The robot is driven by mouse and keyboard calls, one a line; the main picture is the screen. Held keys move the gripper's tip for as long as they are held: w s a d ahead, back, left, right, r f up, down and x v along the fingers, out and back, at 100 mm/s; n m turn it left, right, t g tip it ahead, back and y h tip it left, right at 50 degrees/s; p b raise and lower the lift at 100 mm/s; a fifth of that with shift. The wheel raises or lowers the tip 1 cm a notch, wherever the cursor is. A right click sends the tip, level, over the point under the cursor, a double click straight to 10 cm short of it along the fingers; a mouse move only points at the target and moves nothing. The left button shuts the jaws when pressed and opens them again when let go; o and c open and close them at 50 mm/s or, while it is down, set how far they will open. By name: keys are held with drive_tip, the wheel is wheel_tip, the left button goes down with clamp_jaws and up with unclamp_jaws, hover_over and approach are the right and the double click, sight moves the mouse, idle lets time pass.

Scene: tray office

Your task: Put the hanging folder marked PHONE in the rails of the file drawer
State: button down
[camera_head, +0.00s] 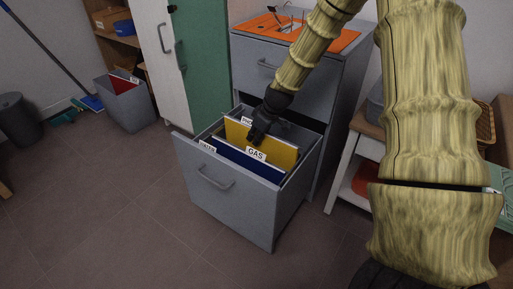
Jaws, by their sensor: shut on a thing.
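The yellow hanging folder (284,156) is in the open grey file drawer (225,193), behind the other folders. A white tab (247,121) at its top edge shows only the first letters, "PHO"; my gripper hides the rest. My gripper (257,136) points down at its top edge and is shut on it. The folder's lower part is hidden, so I cannot tell whether its hooks sit on the rails. A blue folder (240,162) with a GAS tab (256,154) is just in front, and a WATER tab (207,146) shows nearest the drawer front.
The drawer is pulled out from a grey cabinet (279,87) with an orange top. A grey bin (124,105) with a red folder (122,84) stands at the left. A small table (346,165) stands close right of the drawer. The floor in front is clear.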

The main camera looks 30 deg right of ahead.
wheel_tip(320, 180, down, 4)
drive_tip(key=shift+b, duration=0.95)
drive_tip(key=shift+f, duration=0.1)
drive_tip(key=c, duration=1.4)
unclamp_jaws()
drive_tip(key=p+v, duration=0.5)
drive_tip(key=v, duration=0.7)
